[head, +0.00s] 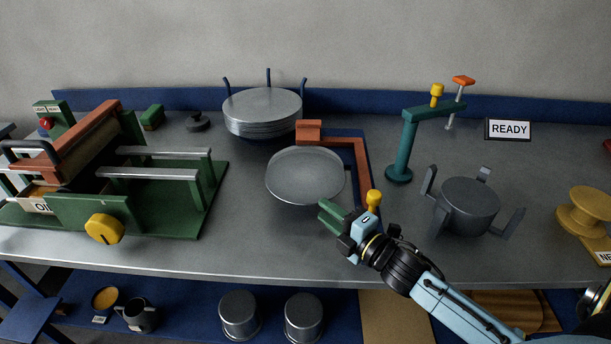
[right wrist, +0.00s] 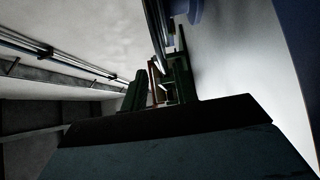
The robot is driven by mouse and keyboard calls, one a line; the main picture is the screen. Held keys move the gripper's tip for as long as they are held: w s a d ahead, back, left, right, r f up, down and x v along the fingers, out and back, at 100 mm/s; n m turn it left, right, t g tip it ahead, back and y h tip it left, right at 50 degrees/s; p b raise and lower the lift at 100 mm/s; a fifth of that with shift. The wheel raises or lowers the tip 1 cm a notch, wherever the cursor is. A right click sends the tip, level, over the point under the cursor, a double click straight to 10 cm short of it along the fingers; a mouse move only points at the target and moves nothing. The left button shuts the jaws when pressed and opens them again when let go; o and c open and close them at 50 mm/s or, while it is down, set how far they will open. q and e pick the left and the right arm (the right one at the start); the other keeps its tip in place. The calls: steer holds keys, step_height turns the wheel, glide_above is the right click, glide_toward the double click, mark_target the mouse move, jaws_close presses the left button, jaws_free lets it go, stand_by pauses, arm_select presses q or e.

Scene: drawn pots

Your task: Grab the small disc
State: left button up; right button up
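My right gripper (head: 328,212) has green fingers that reach the disc's near right edge. I cannot tell whether they touch it, or whether a gap is between them. The right wrist view is dark and shows no clear disc. My left gripper is not in view.
The orange stop (head: 361,165) runs along the disc's right side, with a yellow knob (head: 373,198) near my gripper. A green roller machine (head: 95,165) stands left. A teal post (head: 405,145) and a grey three-armed holder (head: 468,205) stand right. Bare bench lies in front of the disc.

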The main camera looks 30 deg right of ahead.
steer(key=x, duration=0.3)
steer(key=shift+w, duration=0.15)
jaws_close()
